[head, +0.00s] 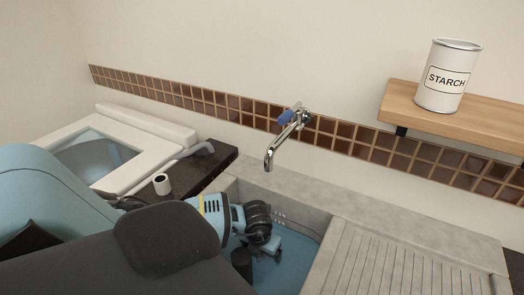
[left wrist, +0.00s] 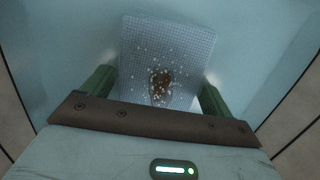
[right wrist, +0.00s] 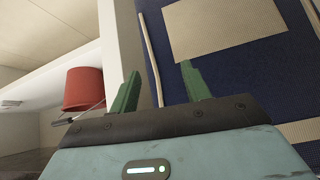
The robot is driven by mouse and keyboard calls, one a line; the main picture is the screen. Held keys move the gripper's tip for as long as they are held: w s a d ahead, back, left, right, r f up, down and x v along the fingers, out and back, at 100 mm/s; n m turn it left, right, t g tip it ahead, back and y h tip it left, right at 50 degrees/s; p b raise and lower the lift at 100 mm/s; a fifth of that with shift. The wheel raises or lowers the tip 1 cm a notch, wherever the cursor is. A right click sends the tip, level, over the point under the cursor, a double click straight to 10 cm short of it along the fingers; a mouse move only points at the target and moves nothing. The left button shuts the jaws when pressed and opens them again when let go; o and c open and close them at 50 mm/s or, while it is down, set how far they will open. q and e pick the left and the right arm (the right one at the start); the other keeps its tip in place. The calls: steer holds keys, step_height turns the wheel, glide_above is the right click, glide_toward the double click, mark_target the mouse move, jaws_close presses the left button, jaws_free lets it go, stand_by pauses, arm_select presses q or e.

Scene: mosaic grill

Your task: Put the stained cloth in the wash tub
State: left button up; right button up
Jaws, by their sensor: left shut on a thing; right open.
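The stained cloth (left wrist: 168,45) is a pale blue checked piece with a brown stain and white specks. It lies between the green fingers of my left gripper (left wrist: 155,90), which is shut on it. In the head view my left gripper (head: 265,245) is down inside the grey stone wash tub (head: 352,240), over its blue water or floor (head: 300,248). The cloth is hidden there by my arm. I cannot tell whether the cloth touches the bottom. My right gripper (right wrist: 158,85) is open and empty, away from the tub.
A chrome tap (head: 280,145) overhangs the tub. A starch can (head: 447,75) stands on a wooden shelf (head: 490,115). The right wrist view shows a red bucket (right wrist: 84,88) and blue-beige mat (right wrist: 235,75).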

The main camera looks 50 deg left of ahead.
arm_select(q)
steer(key=o, duration=0.8)
steer(key=shift+f, duration=0.1)
steer(key=shift+r, duration=0.4)
step_height(320, 180, up, 12)
steer(key=s+p, duration=0.1)
steer(key=shift+s+d+f, duration=0.25)
steer(key=shift+s+d, duration=0.05)
steer(key=shift+s, duration=0.05)
arm_select(e)
steer(key=shift+w+r+t, duration=0.3)
steer(key=shift+w+r, duration=0.35)
steer(key=shift+r, duration=0.25)
